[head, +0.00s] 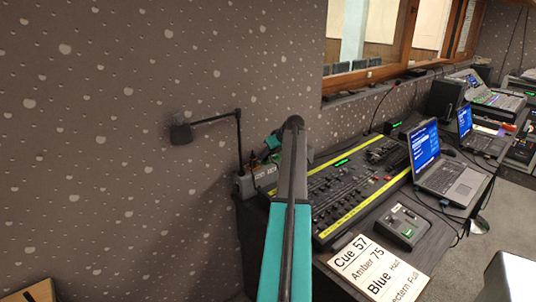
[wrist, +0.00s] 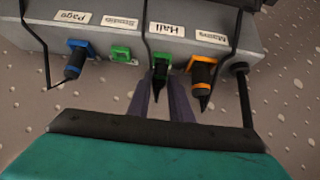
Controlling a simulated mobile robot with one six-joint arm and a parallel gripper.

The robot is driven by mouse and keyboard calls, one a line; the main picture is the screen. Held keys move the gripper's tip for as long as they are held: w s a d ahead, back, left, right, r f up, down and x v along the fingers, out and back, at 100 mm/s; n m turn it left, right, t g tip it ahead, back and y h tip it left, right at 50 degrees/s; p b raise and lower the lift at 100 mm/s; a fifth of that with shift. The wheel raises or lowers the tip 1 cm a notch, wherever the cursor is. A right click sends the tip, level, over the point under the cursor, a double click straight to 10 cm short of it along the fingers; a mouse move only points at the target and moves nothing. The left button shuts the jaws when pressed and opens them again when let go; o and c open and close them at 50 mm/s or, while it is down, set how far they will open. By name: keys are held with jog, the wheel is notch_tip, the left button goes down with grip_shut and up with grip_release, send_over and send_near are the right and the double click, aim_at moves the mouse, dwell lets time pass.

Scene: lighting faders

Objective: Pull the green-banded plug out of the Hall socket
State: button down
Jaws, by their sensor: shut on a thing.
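The grey socket box (wrist: 190,44) fills the top of the wrist view. It also shows in the head view (head: 243,187), small, at the left end of the desk. The Hall label (wrist: 166,30) sits above a green-framed socket. The dark green-banded plug (wrist: 161,68) is at that socket, between my fingertips. My gripper (wrist: 161,88) is shut on it from below in the picture. The fingers hide part of the plug, so I cannot tell how deep it sits. In the head view my arm hides most of the gripper.
A blue-banded plug (wrist: 75,62) is at the left socket and an orange-banded plug (wrist: 203,72) is close on the right. A green-framed socket (wrist: 121,53) between blue and Hall looks empty. Dark cables hang around the plugs. The fader desk (head: 345,185) and laptop (head: 445,170) stand right.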

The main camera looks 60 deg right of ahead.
jog(key=shift+r, duration=0.1)
jog(key=shift+r+p, duration=0.75)
jog(key=shift+r, duration=1.3)
jog(key=shift+s, duration=0.15)
